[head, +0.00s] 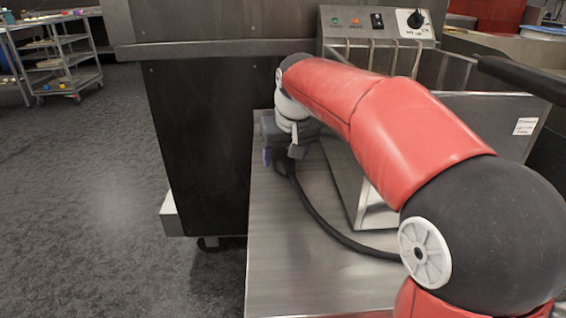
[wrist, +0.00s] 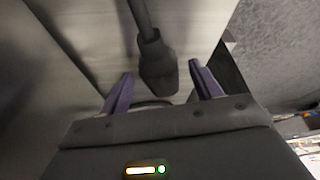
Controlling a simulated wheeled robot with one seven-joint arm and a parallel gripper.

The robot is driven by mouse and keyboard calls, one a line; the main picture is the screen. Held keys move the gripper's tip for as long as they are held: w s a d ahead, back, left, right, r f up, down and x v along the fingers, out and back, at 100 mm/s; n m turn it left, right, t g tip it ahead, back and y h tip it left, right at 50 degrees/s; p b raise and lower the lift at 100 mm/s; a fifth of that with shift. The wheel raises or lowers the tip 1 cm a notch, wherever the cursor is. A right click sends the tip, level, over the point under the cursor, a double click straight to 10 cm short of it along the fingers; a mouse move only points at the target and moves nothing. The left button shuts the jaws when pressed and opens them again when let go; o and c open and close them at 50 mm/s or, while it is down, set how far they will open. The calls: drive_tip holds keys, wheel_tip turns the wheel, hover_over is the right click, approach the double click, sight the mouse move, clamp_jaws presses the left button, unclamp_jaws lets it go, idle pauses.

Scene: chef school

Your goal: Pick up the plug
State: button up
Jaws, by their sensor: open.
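The plug (wrist: 158,72) is black, with a thick black cord, and lies over the steel surface. In the wrist view it sits between the two purple fingers of my gripper (wrist: 161,69), with a gap on each side. The gripper is open and holds nothing. In the head view my gripper (head: 280,157) is low at the far left part of the steel table, at the plug (head: 286,168). The gripper and my arm partly hide the plug there.
The black cord (head: 325,225) curves right across the steel table (head: 290,270) and passes under my arm. A steel fryer (head: 350,185) with a control panel stands right of the gripper. A dark cabinet (head: 200,130) stands behind. A cart (head: 62,65) is far left.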

sight(284, 155)
drive_tip(key=shift+w+a+f, duration=0.1)
drive_tip(key=shift+w+f, duration=0.15)
drive_tip(key=shift+f, duration=0.35)
drive_tip(key=c, duration=1.1)
drive_tip(key=shift+r, duration=0.1)
wheel_tip(284, 155, up, 20)
drive_tip(key=p, duration=0.5)
drive_tip(key=shift+p, duration=0.3)
drive_tip(key=shift+s, duration=0.1)
